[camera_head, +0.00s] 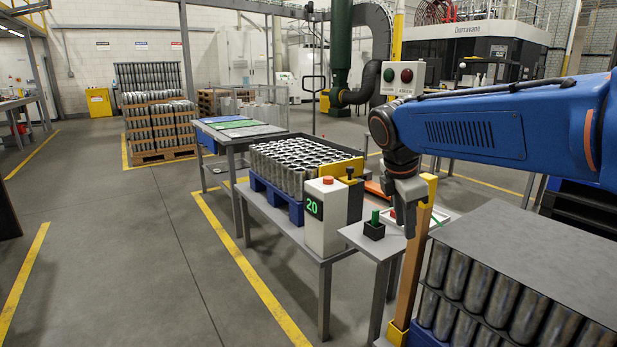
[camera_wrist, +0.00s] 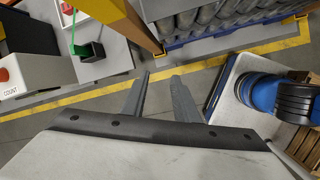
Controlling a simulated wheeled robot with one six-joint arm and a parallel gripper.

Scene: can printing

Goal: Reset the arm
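My gripper (camera_head: 408,225) hangs from my blue arm and points down, at the right of the head view. In the wrist view its two grey fingers (camera_wrist: 161,76) are apart with nothing between them, so it is open and empty. A small dark holder with a green object (camera_head: 375,224) sits on the grey side table, left of the gripper. The holder also shows in the wrist view (camera_wrist: 91,51), at the upper left, apart from the fingers.
A white counter box (camera_head: 325,218) reading 20 stands by a blue tray of several cans (camera_head: 300,165). A wooden post (camera_head: 416,255) rises close to my gripper. Stacked cans under a grey sheet (camera_head: 530,265) fill the lower right. Open floor lies at the left.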

